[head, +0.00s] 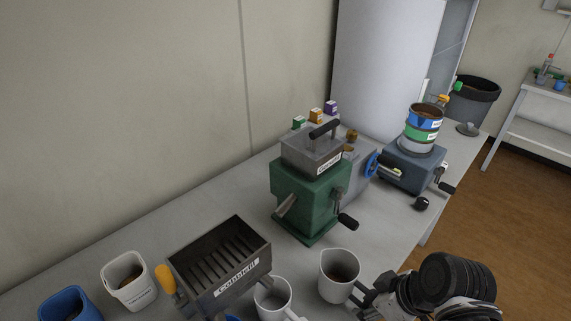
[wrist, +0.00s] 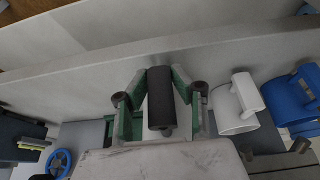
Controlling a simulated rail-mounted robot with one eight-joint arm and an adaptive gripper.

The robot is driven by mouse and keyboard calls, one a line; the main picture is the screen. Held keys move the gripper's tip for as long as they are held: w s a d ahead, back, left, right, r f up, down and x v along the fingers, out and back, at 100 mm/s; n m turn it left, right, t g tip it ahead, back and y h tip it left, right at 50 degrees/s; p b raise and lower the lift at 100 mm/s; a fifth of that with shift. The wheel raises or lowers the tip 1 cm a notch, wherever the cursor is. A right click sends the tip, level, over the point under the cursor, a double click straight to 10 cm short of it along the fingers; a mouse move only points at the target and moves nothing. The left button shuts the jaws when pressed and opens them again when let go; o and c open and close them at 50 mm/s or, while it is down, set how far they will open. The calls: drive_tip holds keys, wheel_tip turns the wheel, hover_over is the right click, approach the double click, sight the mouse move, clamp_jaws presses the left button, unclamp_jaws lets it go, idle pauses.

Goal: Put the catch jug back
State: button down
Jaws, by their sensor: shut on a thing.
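In the wrist view, a dark bar (wrist: 160,97) is between the gripper's fingers; most of the jug cannot be made out there. The green mill (head: 307,203), with a grey hopper (head: 308,157) on top, stands behind the jug.
Another white jug (head: 271,293) and a blue jug (wrist: 290,97) are to the jug's left in the head view. A dark slatted box (head: 222,262) is beside them. A blue-wheeled machine (head: 371,166) and a stack of sieves (head: 422,124) stand further right.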

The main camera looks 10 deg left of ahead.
drive_tip(key=shift+s+a, duration=0.2)
drive_tip(key=shift+a, duration=0.1)
drive_tip(key=shift+w+a, duration=0.15)
drive_tip(key=shift+a, duration=0.15)
hover_over(296, 264)
drive_tip(key=s+d, duration=0.1)
drive_tip(key=shift+d, duration=0.1)
drive_tip(key=shift+w+f+b, duration=0.1)
drive_tip(key=shift+f+b, duration=0.2)
drive_tip(key=shift+f, duration=0.5)
drive_tip(key=shift+f+b, duration=0.2)
drive_tip(key=shift+b, duration=0.1)
drive_tip(key=c, duration=1.5)
unclamp_jaws()
drive_tip(key=shift+o, duration=0.2)
drive_tip(key=shift+r, duration=0.1)
